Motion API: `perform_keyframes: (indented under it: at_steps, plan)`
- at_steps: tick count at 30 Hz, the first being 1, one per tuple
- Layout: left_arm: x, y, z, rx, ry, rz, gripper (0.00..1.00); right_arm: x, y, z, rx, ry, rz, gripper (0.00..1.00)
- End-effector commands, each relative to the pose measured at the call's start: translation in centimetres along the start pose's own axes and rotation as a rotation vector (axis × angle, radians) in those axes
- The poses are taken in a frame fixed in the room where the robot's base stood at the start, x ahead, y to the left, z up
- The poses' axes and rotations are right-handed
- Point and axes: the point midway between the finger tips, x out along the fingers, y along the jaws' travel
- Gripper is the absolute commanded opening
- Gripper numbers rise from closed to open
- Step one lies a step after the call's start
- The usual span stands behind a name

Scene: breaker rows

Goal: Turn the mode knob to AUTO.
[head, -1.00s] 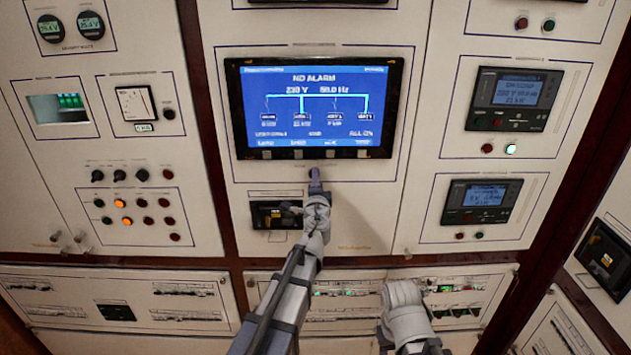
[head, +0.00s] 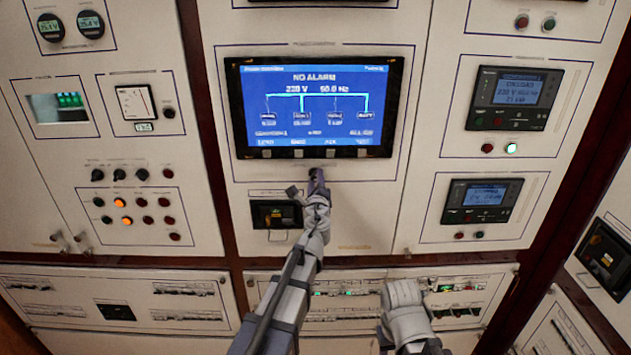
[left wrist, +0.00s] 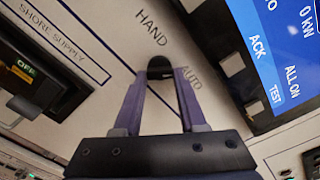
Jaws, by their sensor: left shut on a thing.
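The mode knob (left wrist: 160,65) is a small dark round knob on the cream panel. In the left wrist view it sits between the HAND label (left wrist: 151,27) and the AUTO label (left wrist: 189,77). My left gripper (left wrist: 161,75) is shut on the knob, with one purple-grey finger on each side. I cannot tell which way the knob points. In the head view my left gripper (head: 316,180) is just below the large blue screen and covers the knob.
The blue screen (head: 314,105) reads NO ALARM and is close above the gripper. The shore supply breaker (head: 275,214) is at lower left of the knob. Rows of small knobs and lamps are on the left panel. Bare panel lies to the right of the gripper.

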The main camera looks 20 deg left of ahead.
Motion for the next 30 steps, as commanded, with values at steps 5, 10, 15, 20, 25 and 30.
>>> perform_keyframes:
  at_steps: [5,10,15,20,25,30]
  plan:
    - [-0.15,0.06,-0.08,0.017,0.002,0.000,0.00,0.07,-0.01,0.00,0.000,0.000,0.000,0.50]
    - [-0.17,0.06,-0.08,0.021,0.002,0.000,0.00,0.08,-0.01,0.00,0.000,0.000,0.000,0.50]
    - [-0.17,0.07,-0.08,0.021,0.002,0.000,0.00,0.08,-0.01,0.00,0.000,0.000,0.000,0.50]
    - [-0.16,0.07,-0.07,0.021,0.001,0.000,0.53,0.08,-0.01,0.00,0.000,0.000,0.000,0.50]
    - [-0.10,0.05,-0.04,0.021,0.001,0.000,0.71,0.05,-0.01,0.00,0.000,0.000,0.000,0.50]
    - [-0.06,0.04,-0.02,0.021,0.000,0.000,0.71,0.04,0.00,0.00,0.000,0.000,0.000,0.50]
